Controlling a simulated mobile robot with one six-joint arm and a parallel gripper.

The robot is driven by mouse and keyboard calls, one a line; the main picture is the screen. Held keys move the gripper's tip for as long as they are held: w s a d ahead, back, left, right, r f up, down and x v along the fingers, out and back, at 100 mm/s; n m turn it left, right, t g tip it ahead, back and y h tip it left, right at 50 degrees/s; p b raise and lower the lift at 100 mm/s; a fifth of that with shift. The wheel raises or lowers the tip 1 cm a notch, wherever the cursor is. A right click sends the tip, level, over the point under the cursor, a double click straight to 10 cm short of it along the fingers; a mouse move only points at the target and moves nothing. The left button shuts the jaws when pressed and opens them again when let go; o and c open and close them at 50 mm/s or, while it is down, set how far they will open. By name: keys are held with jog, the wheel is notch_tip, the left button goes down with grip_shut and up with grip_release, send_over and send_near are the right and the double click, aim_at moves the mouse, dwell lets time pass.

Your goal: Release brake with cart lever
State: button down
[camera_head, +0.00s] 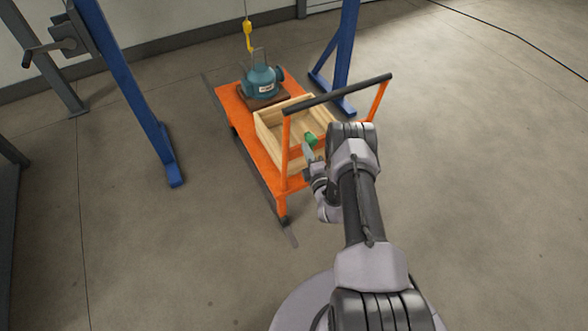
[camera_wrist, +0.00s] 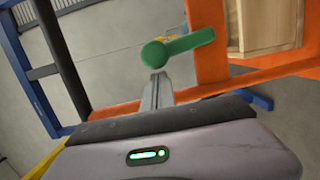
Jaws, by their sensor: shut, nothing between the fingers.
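The orange cart (camera_head: 258,140) stands on the floor ahead, with its black push bar (camera_head: 337,93) on the near side. A green lever (camera_head: 310,139) shows near that end of the cart. In the wrist view the green lever (camera_wrist: 182,46) has a rounded end facing the camera, close to the orange frame (camera_wrist: 207,40). My gripper (camera_head: 307,150) is shut and empty close to the lever. In the wrist view the gripper's fingertips (camera_wrist: 159,78) are just below the lever's rounded end; I cannot tell whether they touch it.
A wooden crate (camera_head: 268,126) and a teal pump (camera_head: 262,82) sit on the cart. A yellow hook (camera_head: 248,36) hangs at the pump. Blue stand legs (camera_head: 142,110) rise left of the cart and behind it at right (camera_head: 344,50). Open floor lies to the right.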

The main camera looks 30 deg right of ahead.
jog(key=shift+d+r+m, duration=0.2)
jog(key=shift+d+m, duration=0.25)
jog(key=shift+m, duration=0.1)
jog(key=shift+d+r+m, duration=0.2)
jog(key=shift+d+m, duration=0.25)
jog(key=shift+m, duration=0.1)
jog(key=shift+d, duration=0.1)
